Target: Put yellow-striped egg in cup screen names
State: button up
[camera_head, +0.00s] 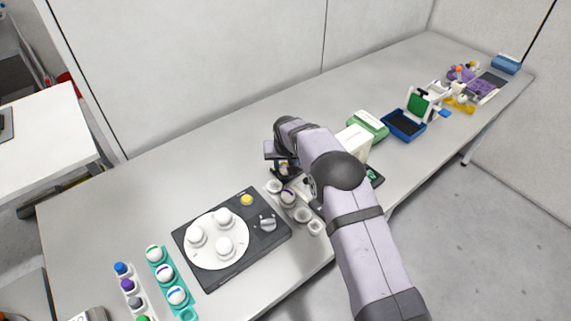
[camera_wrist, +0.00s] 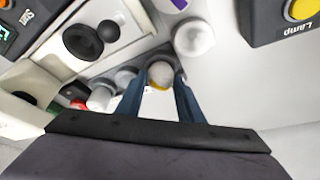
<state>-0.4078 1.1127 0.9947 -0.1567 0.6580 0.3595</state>
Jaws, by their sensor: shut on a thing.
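My gripper (camera_wrist: 165,92) is shut on a white egg with a yellow stripe (camera_wrist: 160,73), which sits between the two blue fingers in the wrist view. In the head view my gripper (camera_head: 284,172) is partly hidden by my arm, above the far end of a row of pale cups (camera_head: 302,215). A cup (camera_wrist: 193,38) stands just beyond the fingers in the wrist view. A purple-striped egg (camera_head: 288,196) rests in the row. A small green-lit screen (camera_wrist: 8,30) shows only in part; I cannot read a cup name on it.
A dark box with a white turntable (camera_head: 217,240) bearing white eggs and a yellow lamp button (camera_head: 246,200) stands left of the row. A teal tray (camera_head: 188,314) with striped eggs is at lower left. A blue case (camera_head: 403,126) is farther right.

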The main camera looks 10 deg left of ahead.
jog(key=o, duration=0.8)
jog(key=shift+b+v, duration=1.25)
jog(key=shift+v, duration=2.45)
notch_tip(320, 180, up, 6)
jog(key=p, duration=0.5)
jog(key=shift+r, duration=0.2)
jog(key=shift+r+p, duration=1.35)
jog(key=shift+r, duration=0.35)
jog(key=shift+f+b, duration=1.05)
jog(key=shift+f, duration=0.7)
jog(key=shift+r+p, duration=1.3)
jog(key=shift+r, duration=0.35)
